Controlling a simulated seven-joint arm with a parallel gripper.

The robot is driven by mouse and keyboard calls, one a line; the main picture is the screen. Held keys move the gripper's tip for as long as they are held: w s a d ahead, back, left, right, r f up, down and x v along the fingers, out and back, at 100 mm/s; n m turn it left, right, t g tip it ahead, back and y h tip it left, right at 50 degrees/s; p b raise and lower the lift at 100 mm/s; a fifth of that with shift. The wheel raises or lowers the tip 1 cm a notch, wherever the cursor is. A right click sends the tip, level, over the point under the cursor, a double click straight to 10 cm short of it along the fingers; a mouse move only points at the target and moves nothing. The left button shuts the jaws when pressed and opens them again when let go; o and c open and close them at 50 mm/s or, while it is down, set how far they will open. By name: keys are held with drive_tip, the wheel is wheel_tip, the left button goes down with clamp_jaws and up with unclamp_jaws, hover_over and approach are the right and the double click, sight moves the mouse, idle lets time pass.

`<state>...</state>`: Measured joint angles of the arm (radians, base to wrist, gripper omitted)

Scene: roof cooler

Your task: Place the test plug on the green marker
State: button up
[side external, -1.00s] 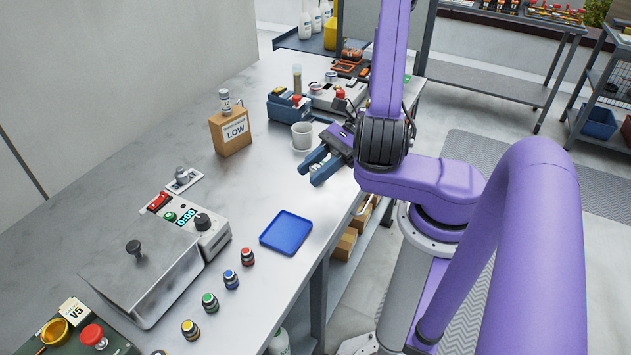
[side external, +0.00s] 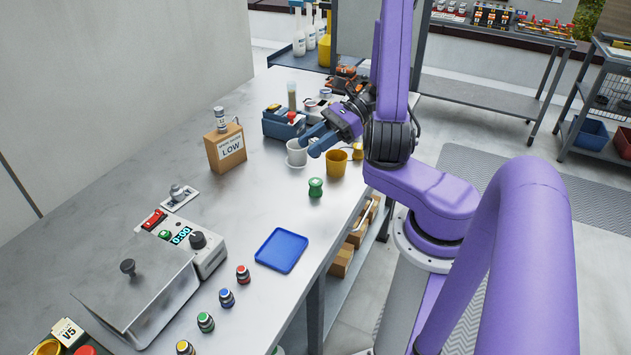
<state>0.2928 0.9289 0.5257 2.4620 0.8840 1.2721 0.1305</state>
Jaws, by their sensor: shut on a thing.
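My gripper (side external: 312,141) is at the back part of the workbench, with its blue fingers at the right rim of a white cup (side external: 296,155). It appears shut on the cup, which still seems to stand on its saucer; the exact contact is hard to see. A green spool-shaped piece (side external: 315,187) stands upright on the bench in front of the cup. I cannot tell whether it is the green marker. I cannot make out a test plug for certain; a grey knobbed piece (side external: 178,191) sits on a small plate at the left.
A blue tray (side external: 281,250) and several coloured-cap jars lie nearer. The bench's middle is clear.

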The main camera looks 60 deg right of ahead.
drive_tip(key=shift+w+d, duration=0.1)
drive_tip(key=shift+d, duration=0.15)
drive_tip(key=shift+f, duration=3.95)
drive_tip(key=shift+f, duration=0.1)
drive_tip(key=o, duration=1)
